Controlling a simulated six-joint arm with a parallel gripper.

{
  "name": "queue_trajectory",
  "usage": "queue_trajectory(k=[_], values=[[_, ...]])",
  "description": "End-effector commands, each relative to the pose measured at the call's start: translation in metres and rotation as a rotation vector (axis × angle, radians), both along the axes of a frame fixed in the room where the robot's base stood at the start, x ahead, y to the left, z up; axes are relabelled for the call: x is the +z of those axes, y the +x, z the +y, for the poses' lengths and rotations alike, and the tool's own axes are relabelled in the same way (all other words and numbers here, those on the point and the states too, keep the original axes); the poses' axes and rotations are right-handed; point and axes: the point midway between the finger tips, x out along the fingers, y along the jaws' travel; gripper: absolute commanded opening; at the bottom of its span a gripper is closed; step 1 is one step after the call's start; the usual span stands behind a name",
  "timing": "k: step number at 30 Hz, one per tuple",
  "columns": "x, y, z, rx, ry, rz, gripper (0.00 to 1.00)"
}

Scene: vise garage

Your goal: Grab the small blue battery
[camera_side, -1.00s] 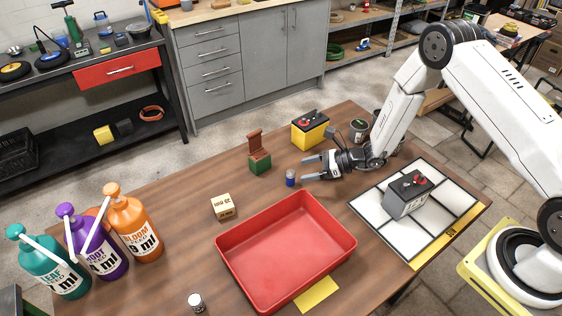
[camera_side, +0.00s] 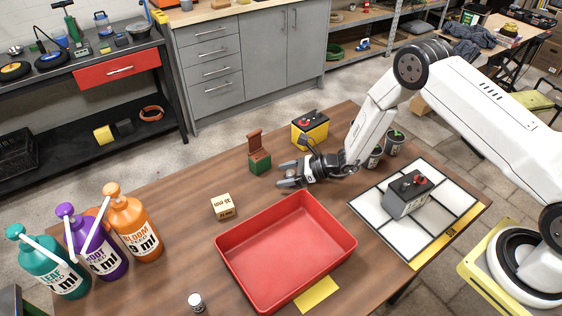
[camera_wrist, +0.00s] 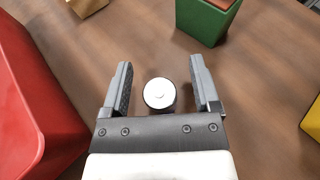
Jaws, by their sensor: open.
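My gripper (camera_side: 282,174) is open, low over the wooden table, with its fingers pointing left in the side view. In the wrist view its two fingers (camera_wrist: 160,63) stand on either side of the battery (camera_wrist: 159,94). The battery stands upright and shows a pale round top with a small nub; its blue side is barely visible. It sits between the fingers, close to the palm, with a visible gap on both sides. In the side view the gripper hides most or all of the battery.
The red tray (camera_side: 231,242) lies in front of my gripper.

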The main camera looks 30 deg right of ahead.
Motion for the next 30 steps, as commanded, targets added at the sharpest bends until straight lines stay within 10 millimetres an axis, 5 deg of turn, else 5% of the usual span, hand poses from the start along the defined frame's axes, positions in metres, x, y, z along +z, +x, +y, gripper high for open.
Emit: queue_trajectory(k=[17, 24, 30], values=[[-0.0012, 0.0021, 0.0027, 0.000, 0.000, 0.000, 0.79], [-0.0012, 0.0022, 0.0026, 0.000, 0.000, 0.000, 0.06], [-0.0010, 0.0022, 0.0027, 0.000, 0.001, -0.001, 0.00]])
